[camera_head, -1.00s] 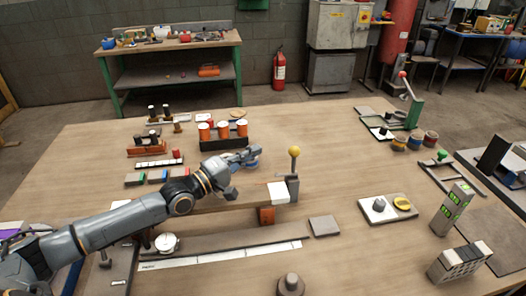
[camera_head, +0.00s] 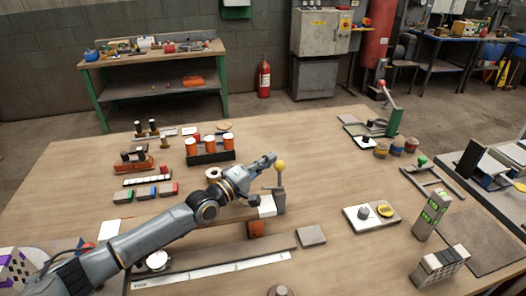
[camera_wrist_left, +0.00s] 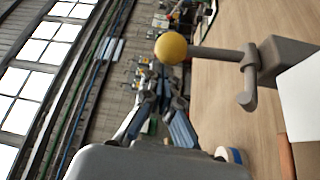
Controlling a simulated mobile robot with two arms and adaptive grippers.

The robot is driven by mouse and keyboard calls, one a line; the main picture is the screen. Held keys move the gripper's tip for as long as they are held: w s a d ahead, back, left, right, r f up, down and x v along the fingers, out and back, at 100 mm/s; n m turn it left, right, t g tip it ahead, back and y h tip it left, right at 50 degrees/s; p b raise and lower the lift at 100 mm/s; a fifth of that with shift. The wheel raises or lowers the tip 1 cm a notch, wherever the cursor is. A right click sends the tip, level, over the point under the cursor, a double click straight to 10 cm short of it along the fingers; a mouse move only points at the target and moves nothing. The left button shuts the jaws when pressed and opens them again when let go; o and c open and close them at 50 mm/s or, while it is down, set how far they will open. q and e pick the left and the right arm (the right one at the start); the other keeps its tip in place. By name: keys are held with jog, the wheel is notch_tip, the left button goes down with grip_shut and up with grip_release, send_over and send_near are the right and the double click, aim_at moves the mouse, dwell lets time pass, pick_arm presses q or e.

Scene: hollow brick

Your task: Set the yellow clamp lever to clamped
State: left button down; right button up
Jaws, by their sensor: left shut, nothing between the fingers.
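The clamp lever with its yellow knob (camera_head: 280,167) stands upright on a grey clamp post (camera_head: 277,195) at the end of a wooden beam. My left gripper (camera_head: 270,158) is shut and empty, its fingertips just left of the yellow knob. In the left wrist view the yellow knob (camera_wrist_left: 171,48) sits on a short grey rod, just beyond the closed fingertips (camera_wrist_left: 160,78). I cannot tell whether the fingers touch the knob. My right gripper is not in view.
A black tray with orange-topped cylinders (camera_head: 210,156) stands behind my left arm. A white roll (camera_head: 213,174) lies beside the wrist. A plate with a grey knob and yellow dial (camera_head: 371,217) lies to the right. The table between the clamp and that plate is mostly clear.

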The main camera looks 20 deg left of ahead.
pick_arm(q)
jog(key=shift+s+d+f, duration=0.1)
jog(key=shift+s+d, duration=0.05)
jog(key=shift+d, duration=0.05)
dwell(0.4)
